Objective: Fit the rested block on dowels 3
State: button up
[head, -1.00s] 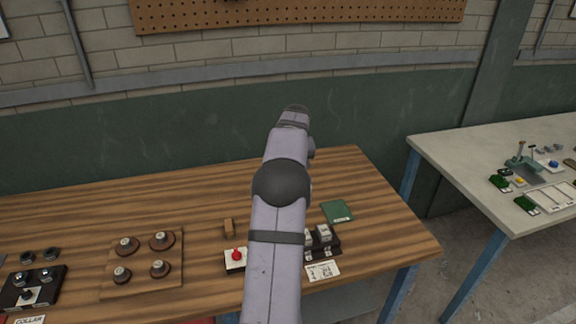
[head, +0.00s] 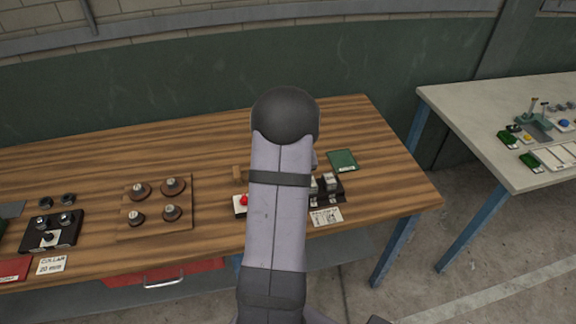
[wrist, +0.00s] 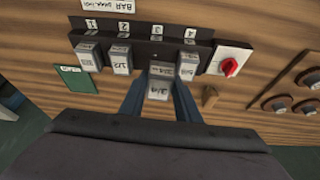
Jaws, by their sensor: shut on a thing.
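In the wrist view my gripper (wrist: 160,90) is shut on a grey block (wrist: 159,80) with a white label that seems to read 3/4. The block is in front of the dark rack (wrist: 140,45), below its number 3 label (wrist: 157,30). Grey blocks stand at places 1 (wrist: 88,57), 2 (wrist: 121,60) and 4 (wrist: 187,66). The dowels at place 3 do not show, and I cannot tell whether the held block touches them. In the head view my arm hides the gripper and part of the rack (head: 340,185).
A red knob on a white plate (wrist: 231,66) and a small wooden piece (wrist: 209,97) are close to the rack. A green card (head: 342,161) lies beyond it. A wooden board with round knobs (head: 155,222) is to the left in the head view.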

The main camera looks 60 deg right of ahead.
jog(key=shift+w+d+r, duration=0.1)
jog(key=shift+d+r, duration=0.1)
jog(key=shift+d, duration=0.45)
jog(key=shift+w+d+r, duration=0.1)
jog(key=shift+d+r, duration=0.1)
jog(key=shift+d, duration=0.4)
jog(key=shift+n, duration=0.3)
jog(key=shift+f+b, duration=0.1)
jog(key=shift+b, duration=0.2)
jog(key=shift+a+f, duration=0.1)
jog(key=shift+f, duration=0.1)
notch_tip(320, 180, down, 5)
jog(key=b, duration=0.5)
jog(key=shift+f, duration=0.1)
jog(key=shift+f+b, duration=1.2)
jog(key=shift+b, duration=0.2)
jog(key=o, duration=1.2)
jog(key=shift+r, duration=0.1)
jog(key=shift+s+r, duration=0.1)
